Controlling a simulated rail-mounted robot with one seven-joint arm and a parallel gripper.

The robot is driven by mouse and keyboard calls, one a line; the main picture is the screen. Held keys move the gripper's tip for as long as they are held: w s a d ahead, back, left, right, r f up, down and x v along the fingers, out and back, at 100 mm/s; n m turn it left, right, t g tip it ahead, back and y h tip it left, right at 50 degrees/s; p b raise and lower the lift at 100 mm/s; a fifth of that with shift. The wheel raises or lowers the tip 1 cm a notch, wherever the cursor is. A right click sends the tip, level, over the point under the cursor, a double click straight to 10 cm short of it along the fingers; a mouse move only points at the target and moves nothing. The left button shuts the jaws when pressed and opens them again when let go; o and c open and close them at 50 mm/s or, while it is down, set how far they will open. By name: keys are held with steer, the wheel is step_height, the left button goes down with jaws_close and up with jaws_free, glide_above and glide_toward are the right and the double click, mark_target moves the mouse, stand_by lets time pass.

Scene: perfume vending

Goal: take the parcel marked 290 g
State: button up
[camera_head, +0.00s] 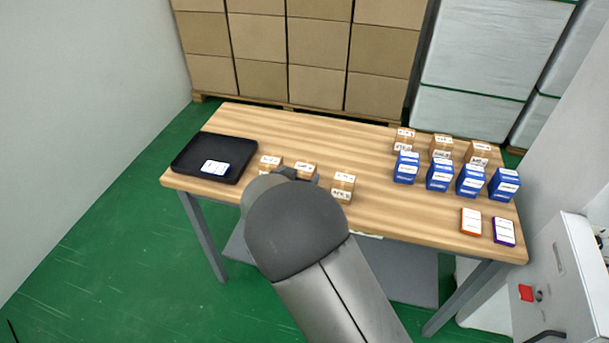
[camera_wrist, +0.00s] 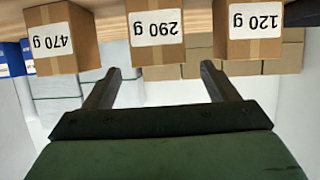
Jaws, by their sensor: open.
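In the wrist view, which is upside down, a brown cardboard parcel labelled 290 g (camera_wrist: 157,28) stands in the middle of a row of three. A parcel labelled 470 g (camera_wrist: 62,40) is to its left and one labelled 120 g (camera_wrist: 255,30) to its right. My gripper (camera_wrist: 161,68) is open and empty, its fingers pointing at the 290 g parcel, one toward each side of it. I cannot tell that they touch it. In the head view the middle parcel (camera_head: 306,170) is partly hidden by my arm, which covers most of my gripper.
A black tray (camera_head: 243,146) holding a white-and-blue card (camera_head: 215,168) is at the table's left end. Blue boxes (camera_head: 438,174), small brown parcels (camera_head: 441,147), an orange pack (camera_head: 471,221) and a purple pack (camera_head: 504,231) are at the right. Bare wooden tabletop (camera_head: 310,128) lies behind the row.

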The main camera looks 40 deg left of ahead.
mark_target(305, 166)
steer(key=p+x, duration=0.1)
steer(key=x, duration=0.4)
steer(key=shift+w, duration=0.4)
steer(key=c, duration=1.3)
steer(key=shift+o, duration=0.2)
